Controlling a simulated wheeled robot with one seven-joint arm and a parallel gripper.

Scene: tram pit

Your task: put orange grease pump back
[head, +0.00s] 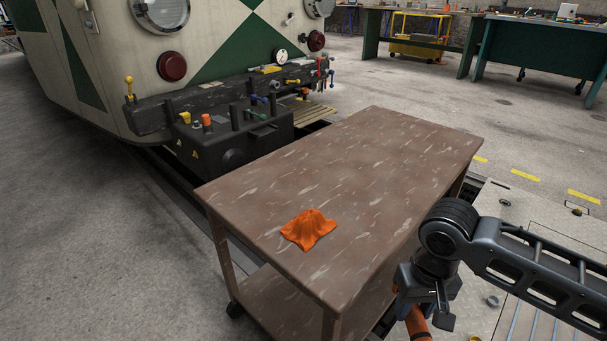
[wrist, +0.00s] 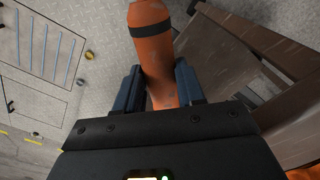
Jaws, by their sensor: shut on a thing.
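The orange grease pump (wrist: 152,42), a cylinder with a black band, is between the jaws of my gripper (wrist: 160,88) in the wrist view. The two dark fingers are shut on its body. In the head view my gripper (head: 426,306) is at the lower right, beside the right side of the brown cart, and part of the orange grease pump (head: 417,324) shows below it. The pump's lower part is cut off by the picture's edge. The place it belongs to cannot be told from these frames.
A brown cart (head: 375,160) with an orange cloth (head: 308,229) on top stands close to my gripper. The tram front (head: 200,50) with a black coupler unit (head: 230,135) is behind it. Green workbenches (head: 540,45) stand at the back right. Metal floor plates (head: 520,215) lie at the right.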

